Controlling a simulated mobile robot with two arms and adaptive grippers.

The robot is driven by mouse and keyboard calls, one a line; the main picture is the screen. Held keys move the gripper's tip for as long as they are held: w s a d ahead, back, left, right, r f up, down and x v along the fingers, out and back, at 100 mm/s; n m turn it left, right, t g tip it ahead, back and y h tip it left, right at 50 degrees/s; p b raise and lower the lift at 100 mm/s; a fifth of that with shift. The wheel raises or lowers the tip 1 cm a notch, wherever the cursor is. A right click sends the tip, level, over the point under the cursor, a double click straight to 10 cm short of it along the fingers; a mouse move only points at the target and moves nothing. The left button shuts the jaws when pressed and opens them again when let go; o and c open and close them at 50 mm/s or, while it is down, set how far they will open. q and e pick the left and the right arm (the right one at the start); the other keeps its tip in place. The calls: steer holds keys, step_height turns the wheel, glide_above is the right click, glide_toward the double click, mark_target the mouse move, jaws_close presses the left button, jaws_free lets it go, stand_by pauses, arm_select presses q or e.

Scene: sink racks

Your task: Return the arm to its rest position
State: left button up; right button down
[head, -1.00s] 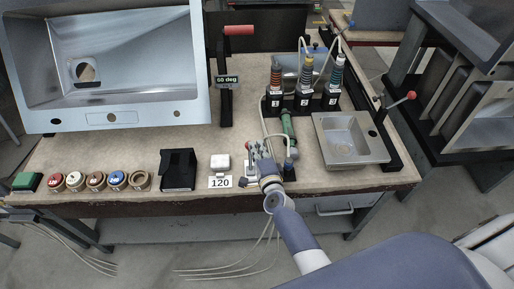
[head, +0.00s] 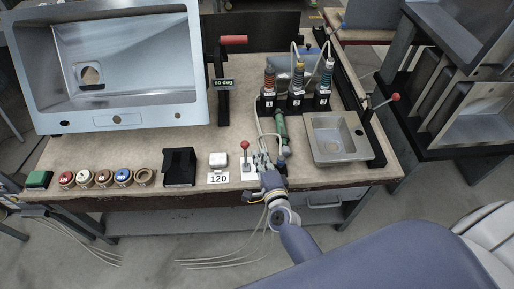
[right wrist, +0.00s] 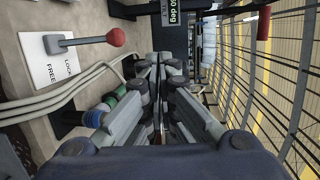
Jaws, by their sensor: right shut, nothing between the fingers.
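My right arm (head: 291,235) comes in from the lower right of the head view. My right gripper (head: 266,168) is at the front edge of the bench, shut and empty. In the right wrist view its closed fingers (right wrist: 158,75) point away from the camera with nothing between them. A red-knobbed lever (head: 244,158) stands on a white plate just left of the gripper, apart from it. The lever also shows in the right wrist view (right wrist: 85,41), beside the words LOCK and FREE. My left gripper is not clearly seen.
A large steel sink (head: 112,65) stands at the back left. A small steel basin (head: 329,138) is right of the gripper. Several banded cylinders (head: 297,77) and a green cylinder (head: 281,129) are behind it. Cables run close to the gripper. Open floor (head: 140,270) lies in front.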

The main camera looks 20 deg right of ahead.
steer(key=s+a+f+n+g+y+b, duration=0.15)
steer(key=s+f+n+g, duration=0.35)
steer(key=f, duration=0.6)
steer(key=s+a+f+n+y+b, duration=0.1)
steer(key=s+f+n+b, duration=0.2)
steer(key=s+f, duration=0.6)
steer(key=s+a+f+n+g+y+b, duration=0.1)
steer(key=s+f+n+g+b, duration=0.25)
steer(key=f, duration=0.95)
arm_select(q)
step_height(320, 180, down, 12)
steer(key=s+b, duration=0.1)
steer(key=b, duration=0.3)
steer(key=shift+r, duration=0.15)
arm_select(e)
steer(key=s+d+f+n+g, duration=0.2)
steer(key=s+f, duration=0.4)
steer(key=s, duration=0.3)
steer(key=s+d+f+n+g+h, duration=0.1)
steer(key=s+d+f+n+g, duration=0.1)
steer(key=s+f, duration=0.4)
steer(key=s+d+f+n+g+h, duration=0.1)
steer(key=s+d+f+n+g, duration=0.2)
steer(key=s, duration=1)
step_height(320, 180, down, 3)
steer(key=d+n, duration=0.1)
steer(key=n, duration=0.2)
steer(key=shift+s, duration=0.15)
steer(key=shift+f, duration=0.1)
